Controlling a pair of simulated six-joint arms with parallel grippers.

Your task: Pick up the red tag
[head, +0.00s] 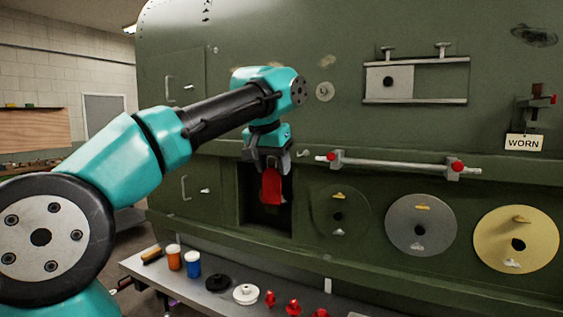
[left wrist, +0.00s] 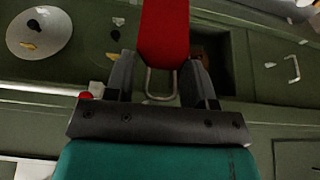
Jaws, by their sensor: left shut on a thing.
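The red tag (head: 271,187) hangs below my left gripper (head: 268,168) in the head view, in front of a dark square opening in the green fuselage panel. In the left wrist view the red tag (left wrist: 164,35) extends up from between the fingers of my left gripper (left wrist: 160,85), with a metal wire loop at its near end. The left gripper is shut on the tag. My right gripper is in neither view.
The dark opening (head: 251,212) is behind the tag. A rail with red knobs (head: 395,163) and several round discs are to its right. Below, a shelf (head: 205,297) holds orange and blue jars, black and white round pieces and red parts. A WORN label (head: 524,143) hangs at the far right.

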